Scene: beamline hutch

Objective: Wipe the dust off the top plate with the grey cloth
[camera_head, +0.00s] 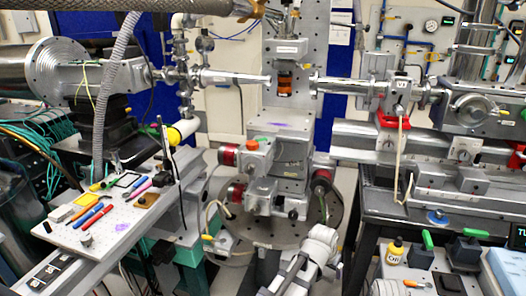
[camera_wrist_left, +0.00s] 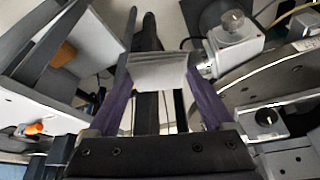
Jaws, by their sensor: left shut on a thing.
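The top plate (camera_head: 292,117) is a light grey flat surface on the stage in the middle of the head view. A purple patch (camera_head: 281,125) shows on it. My left gripper (camera_wrist_left: 160,78) has dark fingers with purple inner sides in the left wrist view. It is shut on a pale grey folded piece, the grey cloth (camera_wrist_left: 160,68). In the head view a pale arm link of mine reaches up at bottom centre, below and in front of the stage. The jaws and cloth are not clear there. My right gripper is not in view.
Orange and red knobs stick out of the stage's left side above a round base (camera_head: 265,232). A sample post with an orange part (camera_head: 286,84) hangs close above the plate, between beam pipes. A tool-covered board (camera_head: 100,236) is left; a bottle (camera_head: 395,250) stands lower right.

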